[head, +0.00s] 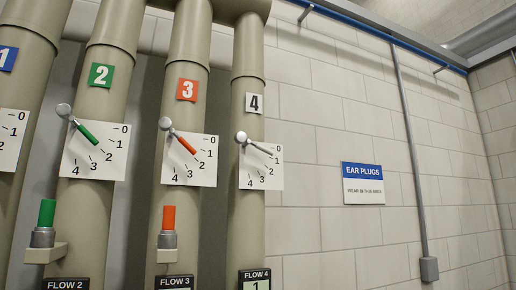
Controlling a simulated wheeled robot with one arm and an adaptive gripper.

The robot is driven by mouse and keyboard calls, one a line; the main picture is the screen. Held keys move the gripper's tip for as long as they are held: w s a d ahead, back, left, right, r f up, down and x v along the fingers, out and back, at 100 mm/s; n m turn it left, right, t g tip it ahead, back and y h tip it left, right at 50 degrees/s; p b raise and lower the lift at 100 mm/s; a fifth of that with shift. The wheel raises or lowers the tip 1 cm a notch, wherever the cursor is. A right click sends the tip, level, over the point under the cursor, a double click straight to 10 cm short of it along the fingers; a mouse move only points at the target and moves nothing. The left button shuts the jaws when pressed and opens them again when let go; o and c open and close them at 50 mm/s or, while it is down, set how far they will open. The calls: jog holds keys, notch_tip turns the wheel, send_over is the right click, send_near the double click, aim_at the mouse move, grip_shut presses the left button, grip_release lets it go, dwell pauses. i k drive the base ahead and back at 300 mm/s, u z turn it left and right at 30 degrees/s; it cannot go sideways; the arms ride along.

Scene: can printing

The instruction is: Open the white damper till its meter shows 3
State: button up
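The white damper (259,146) is a thin pale lever with a round knob at its upper left end. It sits on the pipe marked with a white 4 sign (254,103). Its tip points down to the right, near the 1 on its white dial plate (263,171), which runs from 0 to 4. The FLOW 4 meter (255,281) below shows 1; its lower part is cut off by the picture edge. My gripper is not in view.
Orange (168,218) and green (47,212) cylinders stand on brackets below. An EAR PLUGS sign (363,184) and a conduit (411,140) are on the right wall.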

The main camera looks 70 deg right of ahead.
aim_at(241, 138)
jog(key=k, duration=0.65)
jog(key=z, duration=1.3)
jog(key=i, duration=0.5)
